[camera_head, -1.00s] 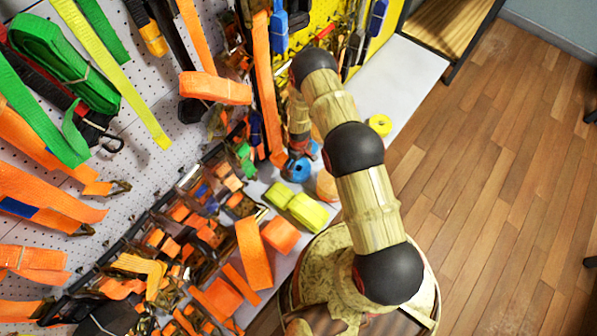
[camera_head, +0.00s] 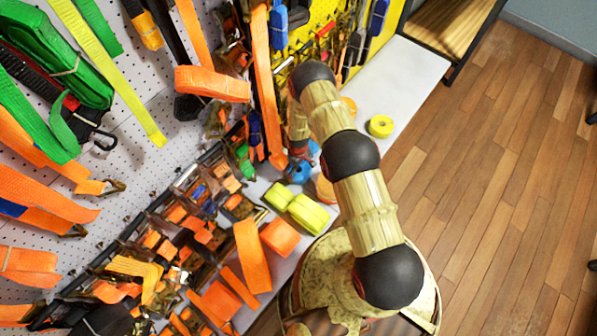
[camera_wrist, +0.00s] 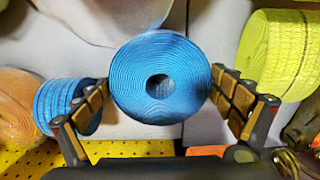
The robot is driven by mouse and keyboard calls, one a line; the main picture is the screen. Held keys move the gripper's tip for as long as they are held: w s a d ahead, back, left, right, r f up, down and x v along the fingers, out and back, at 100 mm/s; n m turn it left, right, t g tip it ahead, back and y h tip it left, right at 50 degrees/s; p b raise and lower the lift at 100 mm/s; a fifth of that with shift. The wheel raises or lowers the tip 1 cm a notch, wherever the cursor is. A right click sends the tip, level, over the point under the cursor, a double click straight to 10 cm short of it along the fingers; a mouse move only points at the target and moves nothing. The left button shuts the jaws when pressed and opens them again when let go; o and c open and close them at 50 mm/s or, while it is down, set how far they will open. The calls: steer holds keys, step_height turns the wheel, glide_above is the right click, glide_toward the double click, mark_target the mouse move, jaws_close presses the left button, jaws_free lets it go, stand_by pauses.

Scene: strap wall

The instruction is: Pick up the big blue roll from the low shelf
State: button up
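The big blue roll (camera_wrist: 183,98) is in the middle of the wrist view, its round wound end with a dark centre hole facing the camera. In the head view it shows as a blue patch (camera_head: 298,174) on the low shelf, partly covered by my arm. My gripper (camera_wrist: 160,82) has one finger on each side of the roll, and the fingertips are close to its edges. I cannot tell whether they touch it. In the head view the fingers are mostly hidden.
A smaller blue roll (camera_wrist: 62,104) stands to the left in the wrist view, and a yellow-green roll (camera_wrist: 277,55) is close on the right. A yellow roll (camera_head: 380,126) sits on the pale shelf (camera_head: 408,82). Orange straps (camera_head: 253,255) crowd the shelf's near part. Straps hang on the pegboard.

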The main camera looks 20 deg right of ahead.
steer(key=c, duration=1)
steer(key=shift+r, duration=0.1)
steer(key=shift+r+p, duration=0.6)
steer(key=shift+r, duration=0.7)
steer(key=shift+a, duration=0.1)
